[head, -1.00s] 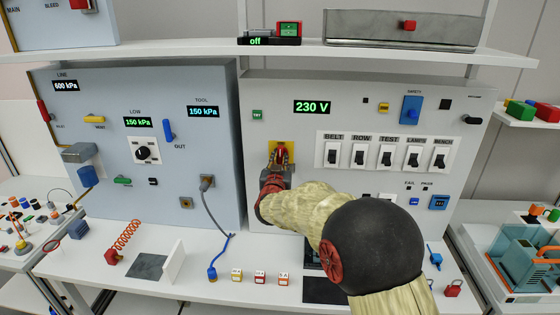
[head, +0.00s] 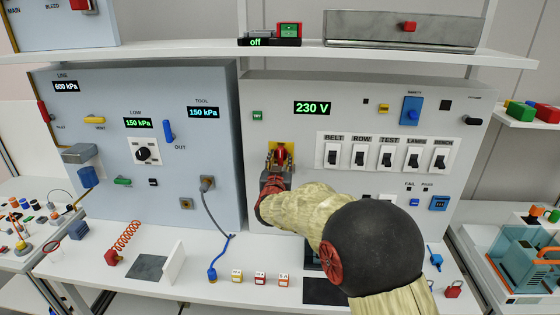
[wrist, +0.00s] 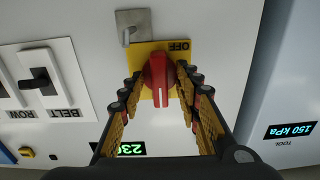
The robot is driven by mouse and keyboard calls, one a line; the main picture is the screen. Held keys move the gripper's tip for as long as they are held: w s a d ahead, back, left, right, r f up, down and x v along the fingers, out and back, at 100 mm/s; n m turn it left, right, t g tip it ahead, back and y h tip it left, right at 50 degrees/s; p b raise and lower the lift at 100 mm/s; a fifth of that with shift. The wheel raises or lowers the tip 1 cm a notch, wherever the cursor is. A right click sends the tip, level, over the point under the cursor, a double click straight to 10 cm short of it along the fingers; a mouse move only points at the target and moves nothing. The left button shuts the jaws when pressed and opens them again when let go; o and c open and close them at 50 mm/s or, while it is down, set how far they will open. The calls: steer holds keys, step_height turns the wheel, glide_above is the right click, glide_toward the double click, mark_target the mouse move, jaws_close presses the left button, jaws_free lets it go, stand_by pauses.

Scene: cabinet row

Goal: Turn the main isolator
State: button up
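The main isolator is a red rotary handle (head: 281,151) on a yellow plate (head: 270,147), left on the grey electrical panel below the 230 V display. In the wrist view, which is upside down, the red handle (wrist: 158,80) points along the picture's vertical, and the plate (wrist: 146,52) carries the word OFF. My gripper (head: 280,163) is at the isolator. In the wrist view its fingers (wrist: 160,78) stand apart, one on each side of the handle, with narrow gaps visible. The plate's lower part is hidden by my gripper in the head view.
A metal hasp-like piece (wrist: 132,27) sits beside the plate. A row of black breaker switches (head: 387,156) is to the right. The blue-grey pneumatic panel (head: 90,150) stands to the left. A shelf (head: 300,51) runs above; small boxes (head: 260,279) lie on the bench below.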

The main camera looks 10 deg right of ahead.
steer(key=v, duration=1.2)
steer(key=s+a+f+n+g+y, duration=0.1)
steer(key=s+a+f+g+y, duration=0.2)
steer(key=a+f, duration=0.3)
steer(key=s+a+f+n+g+y, duration=0.2)
steer(key=a+f+y, duration=0.1)
steer(key=f, duration=0.4)
steer(key=s+a+f+g+y, duration=0.15)
steer(key=s+g, duration=0.25)
steer(key=s, duration=0.4)
steer(key=s+d+r+n+g, duration=0.15)
steer(key=s+d, duration=0.25)
steer(key=s, duration=0.5)
steer(key=s+d+r+g+h, duration=0.1)
steer(key=s+d+g, duration=0.15)
steer(key=s, duration=0.65)
steer(key=s+d+r+g, duration=0.15)
steer(key=s+d, duration=0.25)
steer(key=s, duration=0.5)
steer(key=s+d+r+t, duration=0.2)
steer(key=d+r+t, duration=0.1)
steer(key=r, duration=0.2)
steer(key=shift+s+r+m+h, duration=0.2)
steer(key=shift+m+h, duration=0.15)
steer(key=shift+h, duration=0.1)
